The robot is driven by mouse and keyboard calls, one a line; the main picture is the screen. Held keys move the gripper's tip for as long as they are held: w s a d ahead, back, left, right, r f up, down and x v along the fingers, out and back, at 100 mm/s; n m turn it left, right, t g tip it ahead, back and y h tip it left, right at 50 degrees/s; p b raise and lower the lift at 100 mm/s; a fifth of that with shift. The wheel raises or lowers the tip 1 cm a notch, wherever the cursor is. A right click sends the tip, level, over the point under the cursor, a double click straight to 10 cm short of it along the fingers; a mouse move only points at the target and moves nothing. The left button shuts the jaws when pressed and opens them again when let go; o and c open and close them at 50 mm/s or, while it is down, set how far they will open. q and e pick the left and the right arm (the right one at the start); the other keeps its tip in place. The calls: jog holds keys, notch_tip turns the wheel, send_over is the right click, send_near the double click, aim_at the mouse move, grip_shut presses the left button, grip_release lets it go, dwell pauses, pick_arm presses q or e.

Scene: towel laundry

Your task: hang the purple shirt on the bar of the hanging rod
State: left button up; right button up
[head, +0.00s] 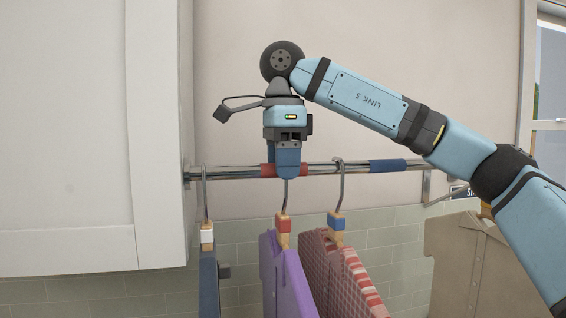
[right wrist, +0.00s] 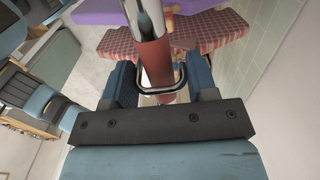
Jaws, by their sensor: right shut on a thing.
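The purple shirt (head: 286,275) hangs from a hanger with a red-banded wooden neck and a metal hook (head: 285,197); purple cloth also shows in the right wrist view (right wrist: 100,10). My right gripper (head: 287,172) points down at the bar, shut on the upper part of this hook. The bar (head: 240,172) of the hanging rod runs behind the fingers at its red band. In the right wrist view the hook (right wrist: 160,92) bends across the red band between the fingers (right wrist: 165,78); I cannot tell if it rests on the bar. My left gripper is out of view.
A dark blue garment (head: 208,280) on a white-banded hanger hangs left of the purple shirt. A red checked garment (head: 330,265) on a blue-banded hanger hangs close on its right. A white cabinet (head: 90,140) stands at the left.

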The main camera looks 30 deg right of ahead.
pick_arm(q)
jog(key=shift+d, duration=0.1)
pick_arm(e)
jog(key=o, duration=1.4)
jog(key=shift+r, duration=0.45)
pick_arm(q)
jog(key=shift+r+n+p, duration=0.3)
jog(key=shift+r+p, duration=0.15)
jog(key=shift+p, duration=0.5)
pick_arm(e)
notch_tip(320, 180, up, 13)
jog(key=shift+s+f, duration=0.1)
